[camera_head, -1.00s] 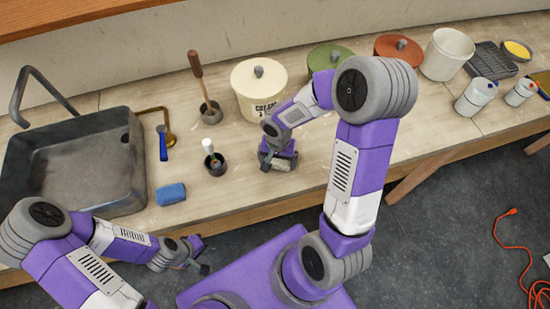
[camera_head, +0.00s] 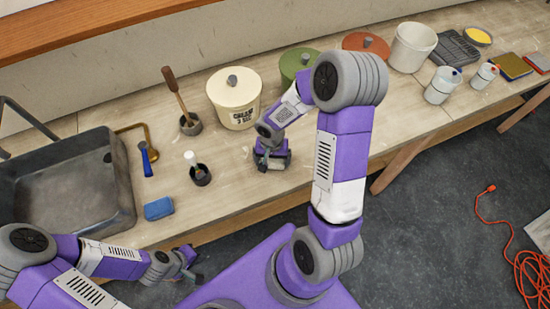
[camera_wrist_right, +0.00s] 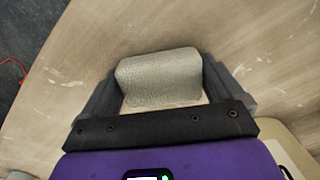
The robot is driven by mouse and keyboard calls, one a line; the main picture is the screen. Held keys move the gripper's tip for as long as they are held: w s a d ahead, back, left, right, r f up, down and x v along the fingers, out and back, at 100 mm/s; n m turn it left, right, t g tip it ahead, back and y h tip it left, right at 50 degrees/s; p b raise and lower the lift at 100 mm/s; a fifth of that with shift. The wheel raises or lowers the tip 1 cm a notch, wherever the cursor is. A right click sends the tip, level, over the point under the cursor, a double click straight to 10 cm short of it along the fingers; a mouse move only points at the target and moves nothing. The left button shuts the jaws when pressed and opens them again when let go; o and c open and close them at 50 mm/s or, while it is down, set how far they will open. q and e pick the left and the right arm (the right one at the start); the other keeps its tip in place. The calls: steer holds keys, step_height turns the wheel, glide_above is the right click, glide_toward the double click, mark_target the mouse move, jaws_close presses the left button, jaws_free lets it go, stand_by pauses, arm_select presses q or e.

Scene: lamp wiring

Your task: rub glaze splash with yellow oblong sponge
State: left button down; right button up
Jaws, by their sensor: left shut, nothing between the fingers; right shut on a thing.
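My right gripper (camera_head: 272,160) is low over the worktop, in front of the cream lidded jar. In the right wrist view, the right gripper (camera_wrist_right: 160,88) is shut on a pale grey-beige, rounded block (camera_wrist_right: 160,76), like a sponge; it looks hardly yellow. The block is over or on the wood surface; I cannot tell if it touches. No clear glaze splash shows; only faint whitish marks (camera_wrist_right: 72,84) lie on the wood near the block. My left gripper (camera_head: 190,264) is shut and empty, in front of the worktop's front edge.
The cream jar (camera_head: 234,100) stands just behind my right gripper. A blue sponge (camera_head: 158,208), a cup with a brush (camera_head: 200,175) and a sink (camera_head: 70,190) are to the left. A green-lidded jar (camera_head: 297,66) is behind. Worktop right of the gripper is partly clear.

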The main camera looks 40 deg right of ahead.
steer(key=shift+w+a+f, duration=0.15)
steer(key=shift+a, duration=0.35)
steer(key=shift+w+a+b, duration=0.1)
steer(key=shift+a+b, duration=0.25)
steer(key=shift+b, duration=0.05)
steer(key=shift+a, duration=0.35)
steer(key=shift+w+a+b, duration=0.15)
steer(key=shift+a+b, duration=0.3)
steer(key=shift+a, duration=0.15)
steer(key=shift+w+a+b, duration=0.15)
steer(key=shift+a+b, duration=0.3)
steer(key=shift+a, duration=0.3)
step_height(320, 180, up, 4)
steer(key=shift+d+p, duration=0.1)
steer(key=shift+p, duration=1.05)
arm_select(q)
steer(key=shift+w+r+p, duration=0.25)
steer(key=shift+r+p, duration=0.3)
steer(key=shift+p, duration=0.2)
steer(key=shift+w+r+p, duration=0.2)
steer(key=shift+r+p, duration=0.35)
steer(key=shift+p, duration=0.15)
arm_select(e)
steer(key=shift+r, duration=2.25)
